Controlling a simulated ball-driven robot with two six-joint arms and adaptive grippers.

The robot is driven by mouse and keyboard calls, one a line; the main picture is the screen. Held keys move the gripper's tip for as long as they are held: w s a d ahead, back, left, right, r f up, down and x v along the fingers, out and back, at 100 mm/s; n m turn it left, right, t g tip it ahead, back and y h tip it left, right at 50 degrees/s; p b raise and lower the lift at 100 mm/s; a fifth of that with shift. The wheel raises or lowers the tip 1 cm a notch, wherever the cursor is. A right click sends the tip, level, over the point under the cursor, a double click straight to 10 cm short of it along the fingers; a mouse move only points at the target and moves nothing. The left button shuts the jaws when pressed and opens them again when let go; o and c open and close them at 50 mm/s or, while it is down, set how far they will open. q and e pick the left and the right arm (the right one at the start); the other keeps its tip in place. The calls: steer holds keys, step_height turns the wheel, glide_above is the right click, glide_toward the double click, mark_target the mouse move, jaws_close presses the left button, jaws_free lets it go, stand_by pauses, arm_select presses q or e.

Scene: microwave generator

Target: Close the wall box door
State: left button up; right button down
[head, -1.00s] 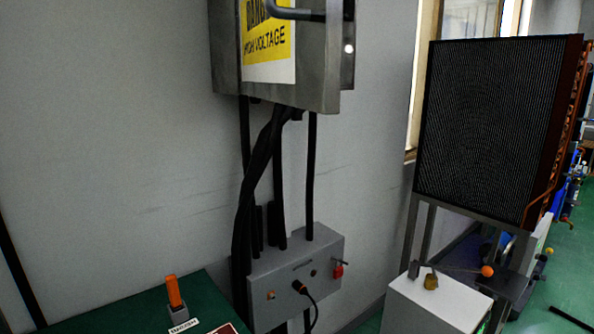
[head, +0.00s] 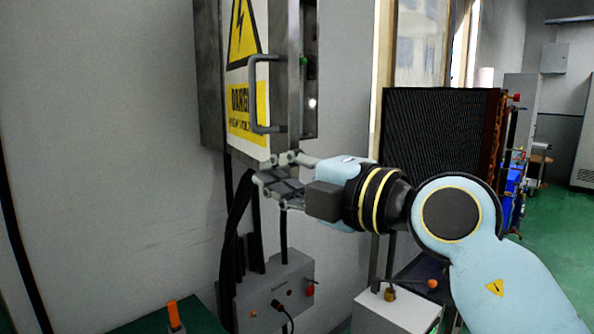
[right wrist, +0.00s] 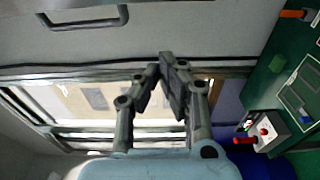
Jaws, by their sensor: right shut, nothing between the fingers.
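The grey metal wall box (head: 210,85) hangs on the wall at the upper middle of the head view. Its door (head: 283,70) carries a yellow danger sign and a grey bar handle (head: 254,95). The door stands ajar, with a gap showing along its right side. The handle also shows at the top left of the right wrist view (right wrist: 85,22). My right gripper (head: 262,174) is at the door's lower edge, below the handle; I cannot tell whether it touches. Its fingertips meet, empty, in the right wrist view (right wrist: 170,62). My left gripper is out of view.
Black cables run down from the box to a grey switch box (head: 275,292). A dark radiator (head: 440,130) stands to the right, behind my right arm. A green table (head: 150,322) with an orange switch is at the lower left. The wall left of the box is clear.

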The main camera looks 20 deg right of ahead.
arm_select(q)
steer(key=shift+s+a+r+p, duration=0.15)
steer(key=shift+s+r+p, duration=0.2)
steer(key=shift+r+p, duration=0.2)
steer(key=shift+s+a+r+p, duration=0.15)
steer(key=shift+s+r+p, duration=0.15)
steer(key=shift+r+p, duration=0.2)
arm_select(e)
steer(key=w, duration=0.1)
steer(key=w+d, duration=0.1)
steer(key=w, duration=0.1)
steer(key=w+d, duration=0.1)
steer(key=w, duration=0.1)
steer(key=shift+w, duration=0.1)
steer(key=shift+d, duration=0.1)
